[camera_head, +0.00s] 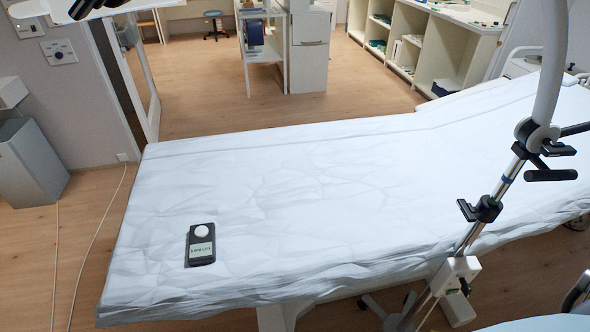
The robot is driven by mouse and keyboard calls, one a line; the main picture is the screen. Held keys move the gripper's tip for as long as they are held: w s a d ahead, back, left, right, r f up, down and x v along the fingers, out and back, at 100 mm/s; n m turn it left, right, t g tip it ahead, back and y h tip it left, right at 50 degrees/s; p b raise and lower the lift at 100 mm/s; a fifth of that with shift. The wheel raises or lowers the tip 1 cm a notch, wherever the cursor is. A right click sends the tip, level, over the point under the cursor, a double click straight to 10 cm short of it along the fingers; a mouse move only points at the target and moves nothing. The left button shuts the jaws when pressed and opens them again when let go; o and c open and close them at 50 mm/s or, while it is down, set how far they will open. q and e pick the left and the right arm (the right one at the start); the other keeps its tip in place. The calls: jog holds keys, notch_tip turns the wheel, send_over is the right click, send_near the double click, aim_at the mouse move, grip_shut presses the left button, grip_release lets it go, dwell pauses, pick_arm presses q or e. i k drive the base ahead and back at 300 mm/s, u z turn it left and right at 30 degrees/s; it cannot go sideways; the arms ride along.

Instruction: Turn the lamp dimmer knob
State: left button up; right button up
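A lamp stand with a slanted metal pole (505,183) rises at the right, beside the couch's near right side. Its upper arm (552,60) is pale and runs out of the top of the picture. Black clamp fittings (486,208) and a black handle (550,175) sit on the pole. A white box (456,272) is fixed low on it. I cannot tell which part is the dimmer knob. A black handheld meter (202,245) with a white dome and a lit display reading in LUX lies on the couch.
The couch with its wrinkled white cover (290,200) fills the middle. A grey bin (30,162) stands at the left wall. White shelving (425,45) and a cabinet (309,50) stand at the back. Thin cables (98,235) run along the wooden floor at left.

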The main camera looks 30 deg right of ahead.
aim_at(466, 288)
jog(key=u, duration=0.7)
jog(key=k, duration=0.85)
jog(key=z, duration=0.45)
